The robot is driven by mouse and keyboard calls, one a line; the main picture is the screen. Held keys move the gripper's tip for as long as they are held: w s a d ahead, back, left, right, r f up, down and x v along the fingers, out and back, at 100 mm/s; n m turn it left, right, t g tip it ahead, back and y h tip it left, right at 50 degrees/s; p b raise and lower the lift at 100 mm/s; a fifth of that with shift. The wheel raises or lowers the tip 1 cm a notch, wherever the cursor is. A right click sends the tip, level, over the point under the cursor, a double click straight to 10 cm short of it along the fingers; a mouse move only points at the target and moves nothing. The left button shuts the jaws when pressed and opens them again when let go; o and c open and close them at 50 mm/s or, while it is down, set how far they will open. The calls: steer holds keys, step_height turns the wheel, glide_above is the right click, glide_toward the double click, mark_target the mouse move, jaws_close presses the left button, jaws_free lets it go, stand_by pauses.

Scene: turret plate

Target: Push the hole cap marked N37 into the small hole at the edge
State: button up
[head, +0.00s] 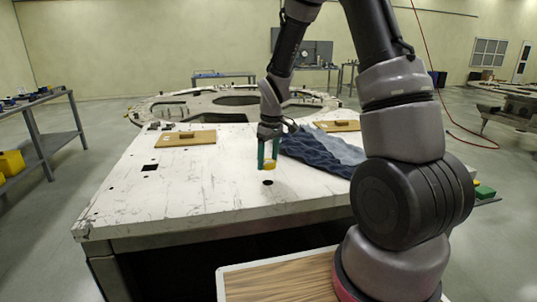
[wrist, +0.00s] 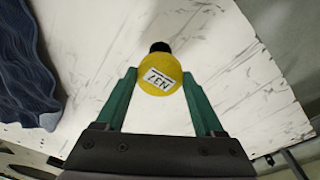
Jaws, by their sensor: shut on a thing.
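My gripper (head: 268,164) has green fingers and is shut on a round yellow cap (head: 269,166), low over the white plate (head: 215,195). In the wrist view the cap (wrist: 160,75) sits between the fingertips (wrist: 160,82), and its white label reads N37, upside down. A round dark hole (head: 268,182) lies in the plate just on the near side of the cap, towards the front edge. In the wrist view a dark round spot (wrist: 160,47), apparently this hole, is partly covered by the cap. I cannot tell whether the cap touches the plate.
A crumpled blue cloth (head: 322,150) lies right of the gripper. Wooden boards with handles (head: 186,138) (head: 338,126) lie farther back. A square dark opening (head: 150,167) is at the left. The plate between that opening and the gripper is mostly clear.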

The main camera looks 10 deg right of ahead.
steer(key=shift+f, duration=2.25)
steer(key=shift+f, duration=0.85)
stand_by(0.5)
steer(key=o, duration=1.3)
steer(key=shift+d, duration=0.1)
steer(key=shift+o, duration=0.2)
steer(key=shift+w+r, duration=0.1)
